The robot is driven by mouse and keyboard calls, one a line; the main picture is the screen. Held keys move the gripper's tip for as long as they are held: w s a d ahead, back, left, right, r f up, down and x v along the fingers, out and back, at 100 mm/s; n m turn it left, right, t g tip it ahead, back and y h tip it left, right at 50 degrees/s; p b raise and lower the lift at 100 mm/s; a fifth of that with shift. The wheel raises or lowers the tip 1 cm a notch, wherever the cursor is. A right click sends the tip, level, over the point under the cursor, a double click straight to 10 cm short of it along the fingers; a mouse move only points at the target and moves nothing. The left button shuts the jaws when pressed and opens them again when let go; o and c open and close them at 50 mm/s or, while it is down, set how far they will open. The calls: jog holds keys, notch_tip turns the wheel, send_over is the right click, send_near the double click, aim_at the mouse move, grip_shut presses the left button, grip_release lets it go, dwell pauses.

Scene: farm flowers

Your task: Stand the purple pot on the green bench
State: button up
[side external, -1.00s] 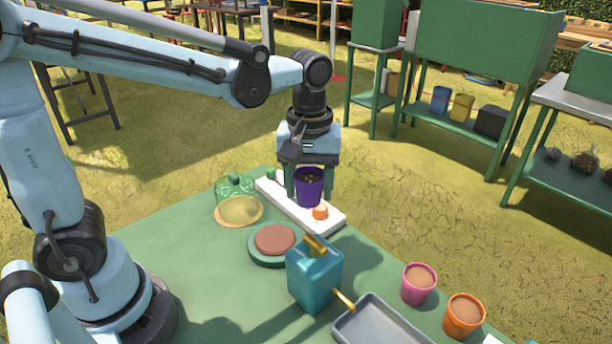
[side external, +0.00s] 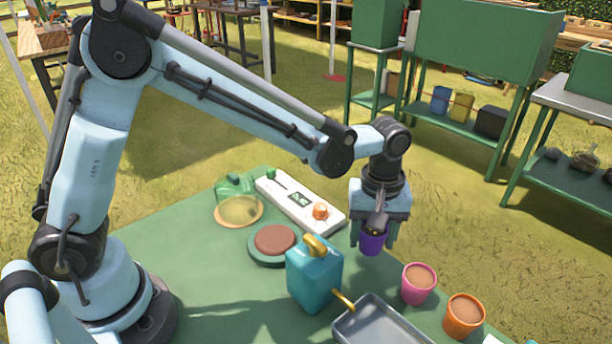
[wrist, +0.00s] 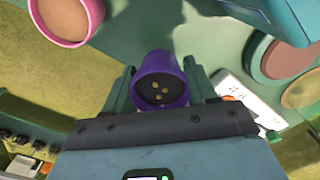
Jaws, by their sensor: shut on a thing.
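The purple pot (side external: 373,241) is held between the fingers of my gripper (side external: 374,232), above the right edge of the green bench (side external: 210,290). In the wrist view the purple pot (wrist: 160,80) sits between the two green fingers, with dark soil and several pale seed-like bits inside. The pot looks roughly upright. In the side view the fingers and wrist partly hide its rim. In the wrist view a strip of the green bench (wrist: 215,40) shows beyond the pot.
Close by on the bench are a pink pot (side external: 419,283), an orange pot (side external: 464,316), a teal watering can (side external: 315,275) and a grey tray (side external: 385,325). A white device (side external: 285,197), a brown-topped round stand (side external: 274,240) and a green glass dome (side external: 237,190) stand further left.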

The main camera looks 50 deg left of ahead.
aim_at(370, 247)
jog(key=shift+f, duration=1.65)
jog(key=shift+f, duration=0.15)
jog(key=o, duration=1.1)
jog(key=shift+c, duration=0.2)
